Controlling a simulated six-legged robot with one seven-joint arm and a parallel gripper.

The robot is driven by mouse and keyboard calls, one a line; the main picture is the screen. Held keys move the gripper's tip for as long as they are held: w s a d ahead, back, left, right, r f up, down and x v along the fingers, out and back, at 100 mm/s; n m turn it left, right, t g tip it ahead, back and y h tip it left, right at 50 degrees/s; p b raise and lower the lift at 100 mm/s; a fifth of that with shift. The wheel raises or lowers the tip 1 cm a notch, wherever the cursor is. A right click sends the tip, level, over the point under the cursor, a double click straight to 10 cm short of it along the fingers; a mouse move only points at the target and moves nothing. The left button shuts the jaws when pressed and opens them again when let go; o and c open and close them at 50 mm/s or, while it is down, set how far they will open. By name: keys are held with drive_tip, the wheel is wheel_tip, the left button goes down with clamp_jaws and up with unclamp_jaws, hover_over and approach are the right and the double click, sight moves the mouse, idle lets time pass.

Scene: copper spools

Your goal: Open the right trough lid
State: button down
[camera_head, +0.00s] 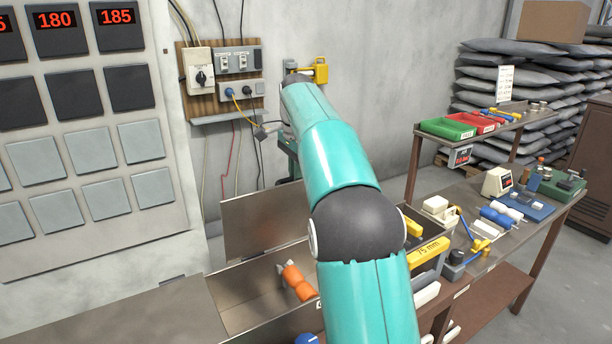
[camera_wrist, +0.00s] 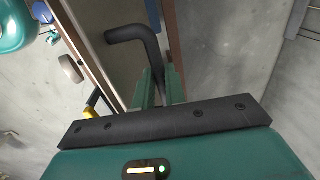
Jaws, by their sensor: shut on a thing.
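The right trough lid (camera_head: 262,222) stands raised, nearly upright, at the back of the trough (camera_head: 255,295) in the head view. The trough is open at the top, and an orange piece (camera_head: 295,282) shows inside it. My gripper (camera_wrist: 158,82) is shut on a black bent handle (camera_wrist: 132,34) in the wrist view. A grey panel with a brown edge lies behind the handle; the join between them is hidden. In the head view my arm covers the lid's right end and most of the gripper.
A flat closed cover (camera_head: 150,315) lies left of the open trough. A panel of square keys (camera_head: 90,170) stands at the left. The bench (camera_head: 540,215) at right holds tools and small parts. Switch boxes and hanging cables (camera_head: 240,92) are on the wall behind.

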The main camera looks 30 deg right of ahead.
drive_tip(key=shift+w+a+f, duration=0.1)
drive_tip(key=shift+w, duration=0.95)
drive_tip(key=shift+w+a+f, duration=0.1)
drive_tip(key=shift+w, duration=0.95)
drive_tip(key=c, duration=1.5)
unclamp_jaws()
drive_tip(key=shift+d, duration=0.1)
drive_tip(key=shift+o, duration=0.2)
drive_tip(key=s+a+r, duration=0.2)
drive_tip(key=s+r, duration=1.1)
drive_tip(key=shift+s+a, duration=0.35)
drive_tip(key=shift+s, duration=0.05)
